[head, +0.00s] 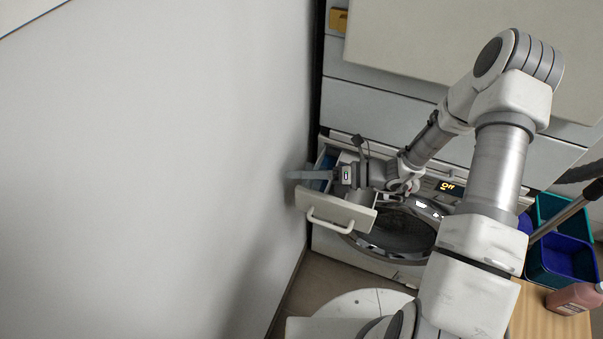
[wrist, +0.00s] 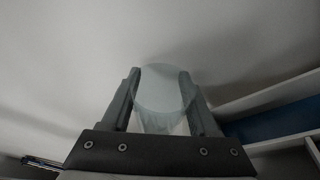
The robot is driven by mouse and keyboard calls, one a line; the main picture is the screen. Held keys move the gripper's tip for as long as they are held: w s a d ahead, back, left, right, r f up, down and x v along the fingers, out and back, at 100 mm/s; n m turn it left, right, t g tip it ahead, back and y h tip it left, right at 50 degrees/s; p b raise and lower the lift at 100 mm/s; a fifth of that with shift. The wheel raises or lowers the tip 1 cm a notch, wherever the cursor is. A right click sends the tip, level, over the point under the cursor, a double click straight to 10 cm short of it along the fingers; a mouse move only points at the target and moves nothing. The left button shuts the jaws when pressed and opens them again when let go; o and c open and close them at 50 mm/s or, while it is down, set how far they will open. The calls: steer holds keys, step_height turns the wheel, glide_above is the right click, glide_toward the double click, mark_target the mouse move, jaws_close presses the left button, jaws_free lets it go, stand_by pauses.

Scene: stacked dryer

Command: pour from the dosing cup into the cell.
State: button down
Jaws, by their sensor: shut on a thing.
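The dosing cup (wrist: 160,92) is a clear, pale cup held between the two fingers of my gripper (wrist: 160,76) in the wrist view. In the head view my gripper (head: 318,175) reaches left over the open drawer, and the cup (head: 299,175) shows faintly at its tip, close to the white wall. I cannot tell its exact tilt or whether anything is in it. The pulled-out drawer (head: 334,208) has cells; a blue-floored cell (wrist: 275,126) lies right of the cup in the wrist view. My gripper partly hides the cells in the head view.
The white wall (head: 150,170) stands close on the left. The washer's round door (head: 397,232) is below the drawer, and a lit display (head: 451,187) reads "Off". Blue and green bins (head: 562,258) and a pinkish bottle (head: 575,298) are at the right.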

stand_by(0.3)
steer(key=shift+f+n+t+h+b, duration=0.1)
steer(key=shift+n+t+h+b, duration=0.25)
steer(key=shift+n, duration=0.65)
steer(key=shift+w+d+f+n+b, duration=0.15)
steer(key=shift+f+n+b, duration=0.15)
steer(key=shift+n+b, duration=0.4)
steer(key=shift+t+h, duration=0.25)
steer(key=shift+n, duration=0.3)
